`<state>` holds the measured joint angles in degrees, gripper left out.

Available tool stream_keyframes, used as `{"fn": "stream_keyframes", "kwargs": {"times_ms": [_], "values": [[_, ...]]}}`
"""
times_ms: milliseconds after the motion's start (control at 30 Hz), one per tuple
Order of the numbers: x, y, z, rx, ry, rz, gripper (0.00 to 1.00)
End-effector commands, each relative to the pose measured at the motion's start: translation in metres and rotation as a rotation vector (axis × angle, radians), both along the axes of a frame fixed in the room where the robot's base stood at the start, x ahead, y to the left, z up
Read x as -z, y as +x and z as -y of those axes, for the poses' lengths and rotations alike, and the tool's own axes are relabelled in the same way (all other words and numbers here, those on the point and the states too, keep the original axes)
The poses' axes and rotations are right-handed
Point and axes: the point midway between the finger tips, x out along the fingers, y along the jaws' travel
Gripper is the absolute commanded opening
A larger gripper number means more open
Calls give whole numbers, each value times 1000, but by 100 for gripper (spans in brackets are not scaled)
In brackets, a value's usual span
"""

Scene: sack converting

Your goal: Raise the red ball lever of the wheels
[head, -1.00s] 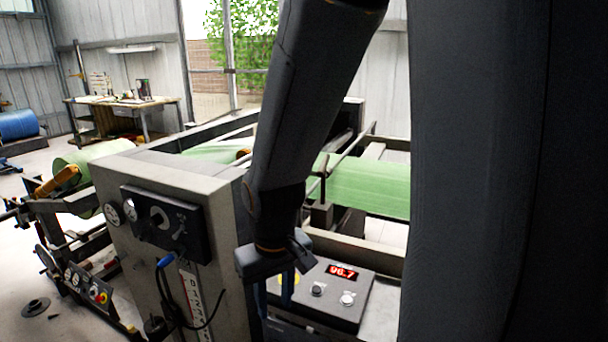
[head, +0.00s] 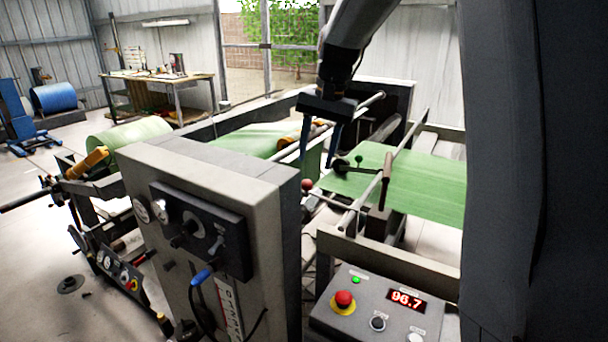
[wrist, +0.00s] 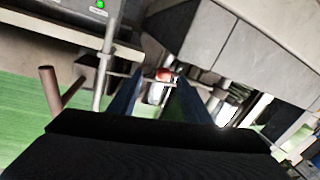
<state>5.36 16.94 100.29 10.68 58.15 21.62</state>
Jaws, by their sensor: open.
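The red ball (head: 307,185) of the lever shows in the head view, beside the grey cabinet's right side and below my gripper, at the end of a thin rod (head: 326,199). In the wrist view the red ball (wrist: 165,75) lies ahead, between the two fingers in the picture. My gripper (head: 318,158) is open and empty, its two blue fingers pointing down above the machine. The left fingertip appears just above the ball in the head view. I cannot tell the exact gap. The wheels of this lever are not clearly made out.
A grey cabinet (head: 203,180) with gauges stands left of the lever. Green sheet (head: 425,185) runs over rollers to the right. A dark upright handle (head: 387,170) stands close by on the right. A control box (head: 375,305) with a red button and display is in front.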

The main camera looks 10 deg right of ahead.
Motion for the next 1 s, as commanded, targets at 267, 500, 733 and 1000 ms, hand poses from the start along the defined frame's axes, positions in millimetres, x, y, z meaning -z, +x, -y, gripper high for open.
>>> {"fn": "stream_keyframes", "kwargs": {"times_ms": [267,500,733,1000], "values": [[13,17,3,28,13,0,44],[35,19,-1,30,15,-3,44],[69,22,-7,27,14,-2,44],[87,24,-11,25,13,0,44]]}}
